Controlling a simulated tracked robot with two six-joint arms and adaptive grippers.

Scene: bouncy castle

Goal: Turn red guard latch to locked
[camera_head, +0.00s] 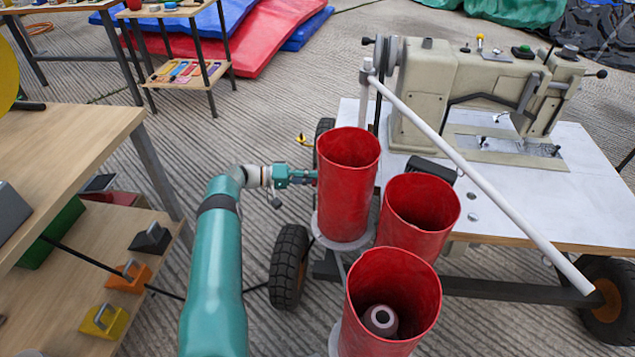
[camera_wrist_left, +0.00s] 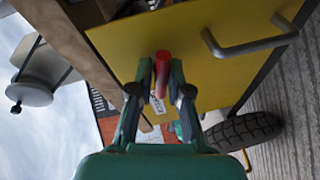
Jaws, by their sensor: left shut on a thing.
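The red guard latch (camera_wrist_left: 163,62) is a small red bar standing out from a yellow panel (camera_wrist_left: 125,45) in the left wrist view. My left gripper (camera_wrist_left: 162,78) is shut on it, with one finger on each side. In the head view my left gripper (camera_head: 312,178) is beside the sewing machine cart, at the left edge of the tall red cylinder (camera_head: 346,190). The latch and the panel cannot be made out in the head view. A small label with lettering (camera_wrist_left: 158,104) is partly visible below the latch. My right gripper is not in view.
A grey handle (camera_wrist_left: 250,46) sticks out from the panel. Two more red cylinders (camera_head: 420,212) (camera_head: 391,290) and a white diagonal bar (camera_head: 470,172) stand at the cart. The sewing machine (camera_head: 430,95) is on the white table top (camera_head: 590,200). Wooden shelves (camera_head: 60,140) stand left.

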